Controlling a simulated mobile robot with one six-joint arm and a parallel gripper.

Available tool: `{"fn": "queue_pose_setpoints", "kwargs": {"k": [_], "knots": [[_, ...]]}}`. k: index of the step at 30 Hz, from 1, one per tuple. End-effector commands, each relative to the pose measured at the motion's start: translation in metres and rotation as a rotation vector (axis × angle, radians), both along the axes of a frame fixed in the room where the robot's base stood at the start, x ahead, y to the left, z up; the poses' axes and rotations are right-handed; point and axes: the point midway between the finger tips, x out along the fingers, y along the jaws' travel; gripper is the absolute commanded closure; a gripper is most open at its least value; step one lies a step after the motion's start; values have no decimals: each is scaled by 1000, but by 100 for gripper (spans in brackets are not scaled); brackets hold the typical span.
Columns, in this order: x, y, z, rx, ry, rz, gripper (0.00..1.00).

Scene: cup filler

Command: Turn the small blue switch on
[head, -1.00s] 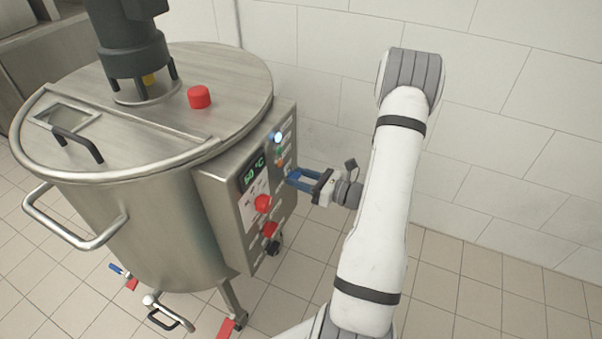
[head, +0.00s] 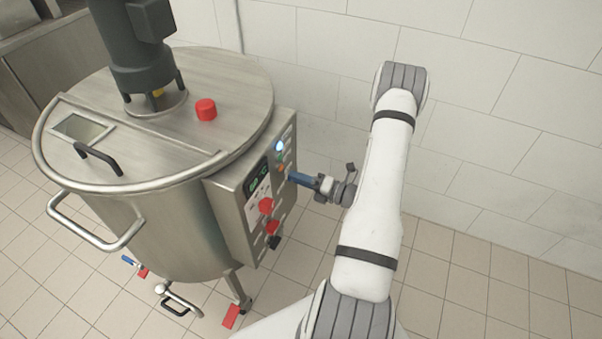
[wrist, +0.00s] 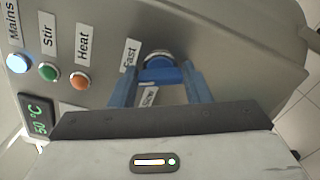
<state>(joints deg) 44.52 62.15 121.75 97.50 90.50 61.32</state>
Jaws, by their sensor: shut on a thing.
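The small blue switch (wrist: 160,72) sits in a silver ring on the steel control panel, between labels that appear to read "Fast" and "Slow". In the wrist view my gripper (wrist: 161,84) has its blue fingers on either side of the switch and is shut on it. In the head view my gripper (head: 291,178) reaches the right side of the panel from the right. Its fingers show as one narrow blue bar there and the switch itself is hidden.
The panel (head: 225,198) is fixed to a large steel tank (head: 165,240). A lit blue Mains button (wrist: 17,63), a green Stir button (wrist: 48,72) and an orange Heat button (wrist: 80,80) stand left of the switch. Red knobs (head: 266,205) are lower. A tiled wall is behind.

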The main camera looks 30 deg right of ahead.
Motion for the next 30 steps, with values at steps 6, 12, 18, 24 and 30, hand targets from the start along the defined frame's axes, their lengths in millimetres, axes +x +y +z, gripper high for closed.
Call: {"fn": "queue_pose_setpoints", "kwargs": {"k": [6,12,18,24,30], "knots": [[1,-2,3,145,112,-5,79],[2,-2,2,250,192,-5,79],[2,-2,1,315,243,-5,79],[2,-2,0,347,268,-5,79],[2,-2,0,353,273,-5,79]]}}
